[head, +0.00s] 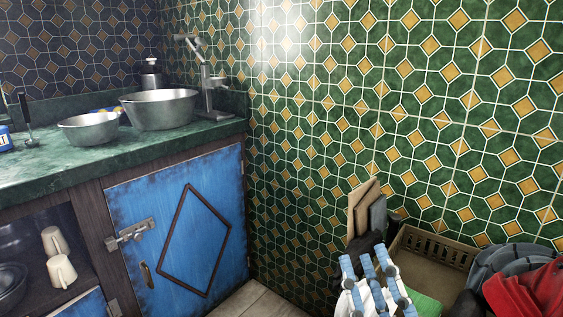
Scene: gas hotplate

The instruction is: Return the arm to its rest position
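My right gripper (369,265), with light blue and white parts, shows at the bottom edge, right of centre. It is in front of the boxes and crate by the green tiled wall. Its lower part is cut off by the frame, and I cannot tell whether its fingers are open or shut. I see nothing clearly held in it. My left gripper is not in view. No gas hotplate shows.
The green counter (80,164) on the left bears metal bowls (160,109), a soap dispenser (151,74) and a grey metal stand (205,80). Below are a blue cabinet door (185,225) and a shelf with cups (61,271). A brown crate (432,258) and red cloth (527,296) are at right.

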